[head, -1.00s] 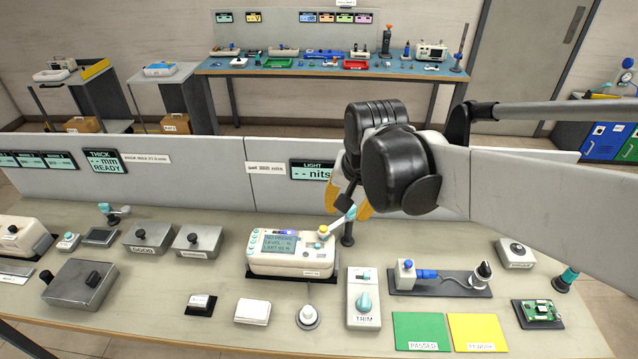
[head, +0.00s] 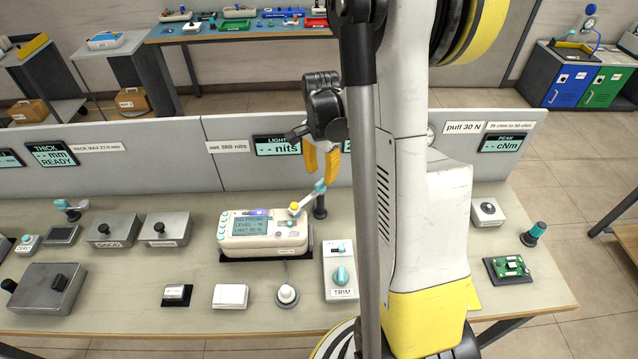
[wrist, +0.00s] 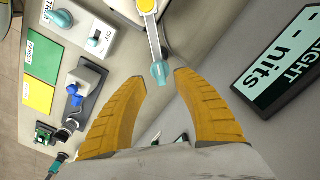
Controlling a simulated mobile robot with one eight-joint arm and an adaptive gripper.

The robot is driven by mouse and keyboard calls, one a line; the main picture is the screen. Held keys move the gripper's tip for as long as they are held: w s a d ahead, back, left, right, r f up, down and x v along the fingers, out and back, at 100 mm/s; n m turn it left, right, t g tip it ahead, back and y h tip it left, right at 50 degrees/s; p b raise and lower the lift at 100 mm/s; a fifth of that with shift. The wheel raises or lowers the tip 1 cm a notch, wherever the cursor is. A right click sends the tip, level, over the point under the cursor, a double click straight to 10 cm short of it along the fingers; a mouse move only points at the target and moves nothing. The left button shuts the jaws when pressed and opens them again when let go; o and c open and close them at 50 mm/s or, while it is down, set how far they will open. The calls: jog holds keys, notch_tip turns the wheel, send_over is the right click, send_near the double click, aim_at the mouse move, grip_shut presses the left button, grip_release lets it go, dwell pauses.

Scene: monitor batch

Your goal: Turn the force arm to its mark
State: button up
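A white swing arm (head: 308,196) with a yellow hub (head: 294,206) and a teal tip (head: 320,187) stands at the right end of a white meter (head: 245,240); I take it for the force arm. It points up and right, towards a dark post (head: 320,208). I cannot make out its mark. My gripper (head: 321,175) is just above the teal tip, its yellow fingers pointing down. In the wrist view my gripper (wrist: 160,78) is open, with the teal tip (wrist: 160,72) in or just beyond the gap between the fingertips. I cannot tell whether they touch it.
A grey partition (head: 230,175) with a LIGHT display (head: 277,146) stands close behind. A TRIM box (head: 341,278), a white block (head: 230,296) and a round knob (head: 287,295) are in front. A green circuit board (head: 510,267) lies at the right end.

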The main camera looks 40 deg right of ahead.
aim_at(321, 181)
jog(key=shift+f+b, duration=0.4)
jog(key=shift+f, duration=1.45)
grip_shut()
